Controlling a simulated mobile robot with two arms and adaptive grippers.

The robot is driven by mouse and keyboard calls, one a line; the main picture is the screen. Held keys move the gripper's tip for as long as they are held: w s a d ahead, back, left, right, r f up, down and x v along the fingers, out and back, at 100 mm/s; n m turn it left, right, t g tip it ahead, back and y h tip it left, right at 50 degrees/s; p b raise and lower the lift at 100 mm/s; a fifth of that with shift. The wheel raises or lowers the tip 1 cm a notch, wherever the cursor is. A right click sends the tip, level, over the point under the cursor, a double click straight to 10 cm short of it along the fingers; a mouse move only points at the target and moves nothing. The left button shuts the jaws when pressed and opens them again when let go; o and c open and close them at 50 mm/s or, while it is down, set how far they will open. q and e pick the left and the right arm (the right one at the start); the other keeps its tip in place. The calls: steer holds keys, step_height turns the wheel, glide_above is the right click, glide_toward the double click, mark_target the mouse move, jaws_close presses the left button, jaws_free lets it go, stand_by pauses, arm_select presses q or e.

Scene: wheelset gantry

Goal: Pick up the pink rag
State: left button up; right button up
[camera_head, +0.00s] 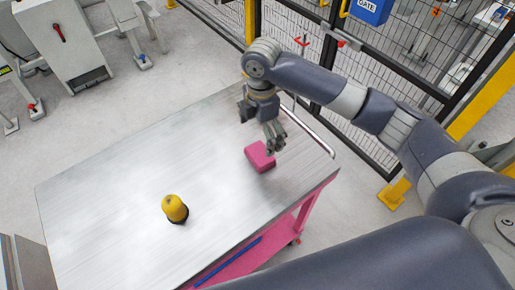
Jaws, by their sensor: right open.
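The pink rag (259,158) is a small folded block lying on the metal cart top (130,185), near the cart's right end. My right gripper (275,148) points down at the rag's upper right side, with its fingers apart and nothing visible between them. The fingertips overlap the rag's edge in the picture, and I cannot tell whether they touch it. My left gripper is not in view.
A yellow object with a dark base (175,208) stands on the cart, left of the rag. The cart has a pink frame and a rail (308,132) at its right end. A black mesh fence (330,50) with yellow posts stands behind. The cart's left part is clear.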

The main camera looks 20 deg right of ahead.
mark_target(260, 153)
steer(key=f, duration=0.2)
steer(key=shift+s+f, duration=0.3)
steer(key=shift+s, duration=0.1)
steer(key=shift+f+p, duration=0.35)
step_height(260, 153, down, 5)
steer(key=shift+a+r+p, duration=0.15)
steer(key=shift+p, duration=0.55)
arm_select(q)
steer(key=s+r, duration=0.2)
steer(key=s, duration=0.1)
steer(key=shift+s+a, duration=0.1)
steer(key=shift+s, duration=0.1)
arm_select(e)
steer(key=c, duration=1)
